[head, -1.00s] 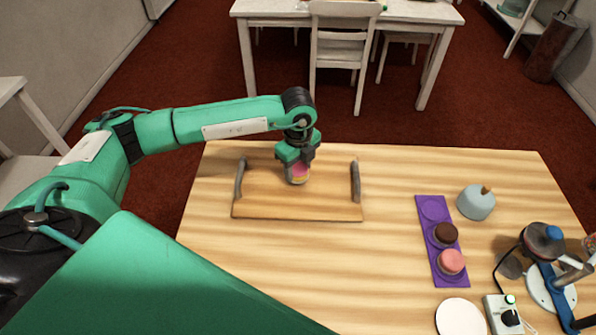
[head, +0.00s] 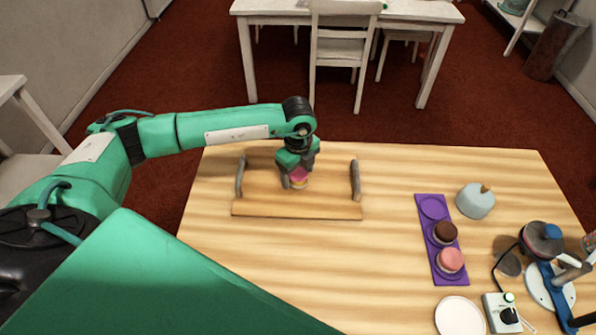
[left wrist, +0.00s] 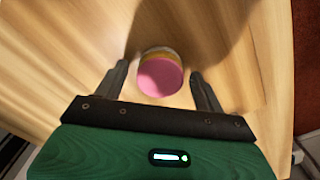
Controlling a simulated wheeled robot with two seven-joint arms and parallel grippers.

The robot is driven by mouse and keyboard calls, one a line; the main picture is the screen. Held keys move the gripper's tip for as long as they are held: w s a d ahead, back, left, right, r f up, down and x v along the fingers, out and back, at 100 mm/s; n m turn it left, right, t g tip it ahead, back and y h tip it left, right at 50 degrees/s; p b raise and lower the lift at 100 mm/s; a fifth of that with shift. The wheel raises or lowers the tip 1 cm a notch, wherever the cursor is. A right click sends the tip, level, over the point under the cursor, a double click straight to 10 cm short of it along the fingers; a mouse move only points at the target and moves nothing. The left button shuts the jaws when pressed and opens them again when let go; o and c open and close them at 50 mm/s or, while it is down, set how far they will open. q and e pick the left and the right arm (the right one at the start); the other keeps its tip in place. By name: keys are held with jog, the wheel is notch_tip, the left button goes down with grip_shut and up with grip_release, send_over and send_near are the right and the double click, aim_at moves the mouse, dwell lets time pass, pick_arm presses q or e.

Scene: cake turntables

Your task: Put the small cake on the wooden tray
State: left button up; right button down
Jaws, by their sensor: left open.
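The small cake (head: 299,177), pink on top with a yellowish layer below, is on the wooden tray (head: 297,208), toward its back middle. It also shows in the left wrist view (left wrist: 160,75), between the fingers. My left gripper (head: 296,180) is right over the cake, pointing down. In the left wrist view its fingers (left wrist: 160,84) are spread, with a gap on each side of the cake. The cake's back side is partly hidden by the gripper in the head view. My right gripper is not in view.
A purple holder (head: 433,207) to the right carries a dark cake (head: 445,232) and a pink cake (head: 451,260). The tray has upright grey handles at both ends.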

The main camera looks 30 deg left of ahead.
aim_at(298, 174)
pick_arm(q)
jog(key=shift+r, duration=0.5)
notch_tip(298, 174, up, 11)
jog(key=b, duration=0.2)
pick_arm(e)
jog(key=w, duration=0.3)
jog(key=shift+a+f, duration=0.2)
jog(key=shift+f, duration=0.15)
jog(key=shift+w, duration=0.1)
